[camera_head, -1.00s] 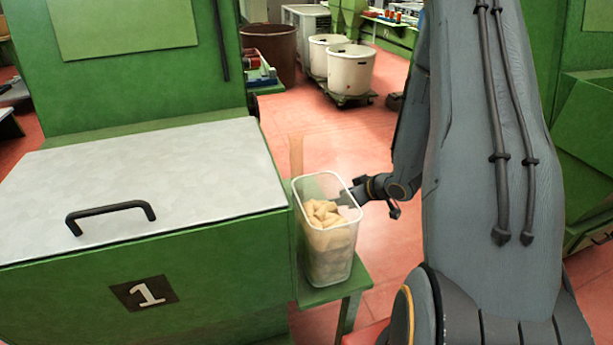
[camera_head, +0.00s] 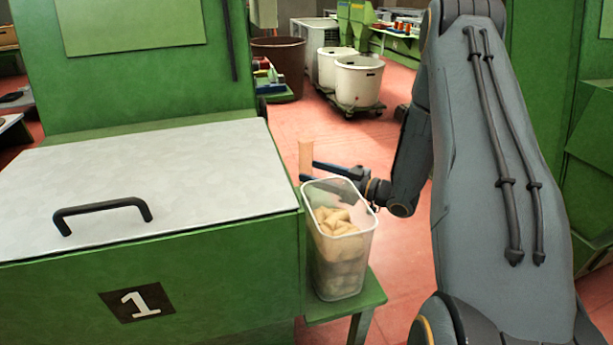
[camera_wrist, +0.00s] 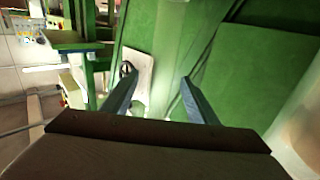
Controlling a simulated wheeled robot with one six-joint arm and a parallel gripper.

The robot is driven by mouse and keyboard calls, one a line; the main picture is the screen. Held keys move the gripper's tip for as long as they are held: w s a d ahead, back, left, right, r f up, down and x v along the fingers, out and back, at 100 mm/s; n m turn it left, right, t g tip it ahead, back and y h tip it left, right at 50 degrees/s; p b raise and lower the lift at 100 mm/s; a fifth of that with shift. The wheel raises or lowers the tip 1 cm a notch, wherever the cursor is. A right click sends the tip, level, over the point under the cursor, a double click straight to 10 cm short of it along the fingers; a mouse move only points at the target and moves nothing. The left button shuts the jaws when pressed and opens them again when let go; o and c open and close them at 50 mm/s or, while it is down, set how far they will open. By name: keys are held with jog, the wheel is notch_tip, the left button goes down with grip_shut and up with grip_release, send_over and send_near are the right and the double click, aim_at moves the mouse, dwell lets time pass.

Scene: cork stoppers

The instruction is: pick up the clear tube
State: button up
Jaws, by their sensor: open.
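The clear tube (camera_head: 305,157) stands upright behind the bin of corks in the head view, and the red floor shows through it. Its lower part is hidden. My gripper (camera_head: 309,171) is open, its two dark fingers pointing left at the tube. The fingertips are at or close beside the tube; I cannot tell whether they touch it. In the wrist view, my gripper (camera_wrist: 159,77) has its fingers apart, with a pale green see-through upright band, seemingly the tube (camera_wrist: 168,50), ahead between them.
A translucent bin (camera_head: 347,245) of cork pieces stands on a green ledge (camera_head: 372,293), just in front of my gripper. A green machine (camera_head: 230,270) with a pale lid (camera_head: 150,185) is at left.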

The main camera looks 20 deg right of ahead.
aim_at(306, 168)
jog(key=x, duration=0.3)
jog(key=shift+w+a+r, duration=0.15)
jog(key=shift+a, duration=0.05)
jog(key=c, duration=1.1)
jog(key=shift+c, duration=0.2)
